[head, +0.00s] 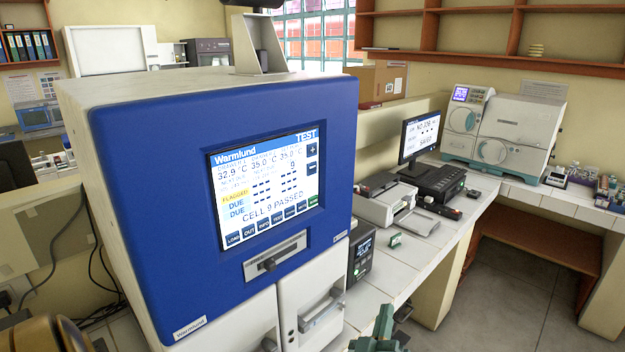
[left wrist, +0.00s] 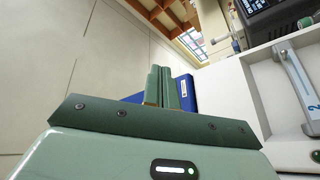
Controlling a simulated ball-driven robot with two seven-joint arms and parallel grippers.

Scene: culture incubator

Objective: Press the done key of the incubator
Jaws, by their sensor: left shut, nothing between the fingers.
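The incubator (head: 130,200) has a blue front with a lit touch screen (head: 262,185) reading "CELL 9 PASSED". A row of keys runs along the screen's lower edge. The rightmost key is green, the done key (head: 313,201) by its place and colour; its label is too small to read surely. My left gripper (head: 384,312) is low at the bottom of the head view, right of the incubator and below the screen, apart from the keys. In the left wrist view its green fingers (left wrist: 161,85) are closed together and empty. My right gripper is not in view.
Below the screen are a slot with a latch (head: 275,258) and white doors with a handle (head: 322,310). A small dark device (head: 361,257) stands beside the incubator. A printer (head: 385,205) and monitor (head: 420,137) stand farther along the counter. Floor at right is clear.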

